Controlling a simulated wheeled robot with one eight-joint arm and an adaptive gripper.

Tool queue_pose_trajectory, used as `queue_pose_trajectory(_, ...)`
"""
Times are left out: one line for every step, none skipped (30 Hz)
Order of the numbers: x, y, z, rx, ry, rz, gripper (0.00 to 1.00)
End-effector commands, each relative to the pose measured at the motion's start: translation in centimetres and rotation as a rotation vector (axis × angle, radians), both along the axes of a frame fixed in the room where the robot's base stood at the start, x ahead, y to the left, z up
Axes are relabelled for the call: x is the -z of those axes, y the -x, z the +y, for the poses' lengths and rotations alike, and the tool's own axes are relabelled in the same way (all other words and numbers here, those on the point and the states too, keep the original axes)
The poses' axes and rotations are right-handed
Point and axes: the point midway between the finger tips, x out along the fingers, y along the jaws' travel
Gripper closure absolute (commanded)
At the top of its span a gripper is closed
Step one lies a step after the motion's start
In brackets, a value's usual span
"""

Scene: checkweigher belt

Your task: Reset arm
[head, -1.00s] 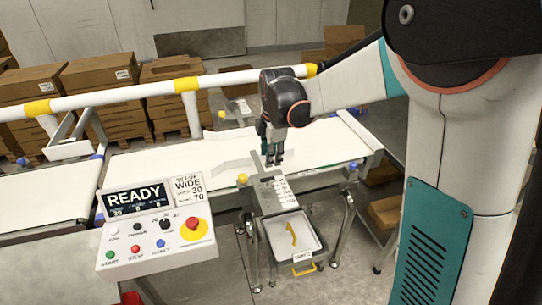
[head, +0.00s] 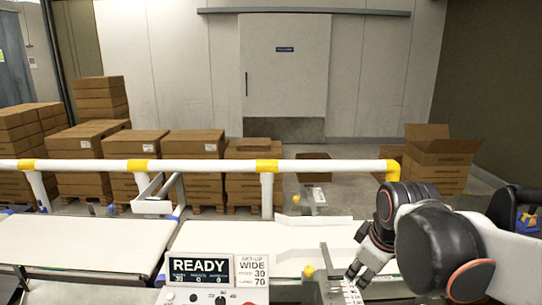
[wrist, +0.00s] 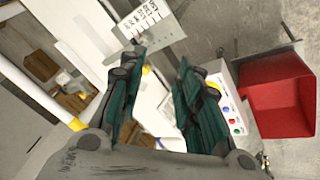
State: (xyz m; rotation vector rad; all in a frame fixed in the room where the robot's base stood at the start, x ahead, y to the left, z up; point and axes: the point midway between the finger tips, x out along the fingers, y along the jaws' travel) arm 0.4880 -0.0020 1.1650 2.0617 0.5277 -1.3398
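My arm reaches in from the right of the head view.
The control panel (head: 200,296) with a READY display (head: 198,268) stands at the front. A white rail (head: 210,165) with yellow bands crosses behind the white belts (head: 95,243). Stacked cartons (head: 195,147) stand behind. A red bin (wrist: 275,95) shows in the wrist view.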

Motion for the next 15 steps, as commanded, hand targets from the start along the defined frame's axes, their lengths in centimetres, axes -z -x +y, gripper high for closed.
queue_pose_trajectory(0.1,1.5,0.0,0.056,-0.026,-0.017,0.69)
queue_pose_trajectory(0.1,2.2,0.0,0.092,-0.043,-0.028,0.69)
queue_pose_trajectory(0.1,3.2,0.1,0.142,-0.067,-0.043,0.69)
queue_pose_trajectory(0.2,3.9,0.1,0.177,-0.085,-0.053,0.69)
queue_pose_trajectory(0.2,4.6,0.1,0.213,-0.103,-0.066,0.69)
queue_pose_trajectory(0.3,5.5,0.1,0.261,-0.129,-0.079,0.69)
queue_pose_trajectory(0.5,6.2,0.1,0.296,-0.149,-0.09,0.69)
queue_pose_trajectory(0.6,6.9,0.1,0.332,-0.169,-0.1,0.69)
queue_pose_trajectory(0.9,7.7,0.1,0.377,-0.195,-0.114,0.69)
queue_pose_trajectory(1.0,8.3,0.1,0.411,-0.215,-0.125,0.69)
queue_pose_trajectory(1.3,8.9,0.1,0.442,-0.234,-0.133,0.69)
queue_pose_trajectory(1.5,9.6,0.2,0.481,-0.259,-0.144,0.69)
queue_pose_trajectory(1.7,10.0,0.2,0.508,-0.276,-0.154,0.69)
queue_pose_trajectory(1.9,10.5,0.2,0.534,-0.293,-0.16,0.69)
queue_pose_trajectory(2.2,11.0,0.2,0.563,-0.313,-0.168,0.69)
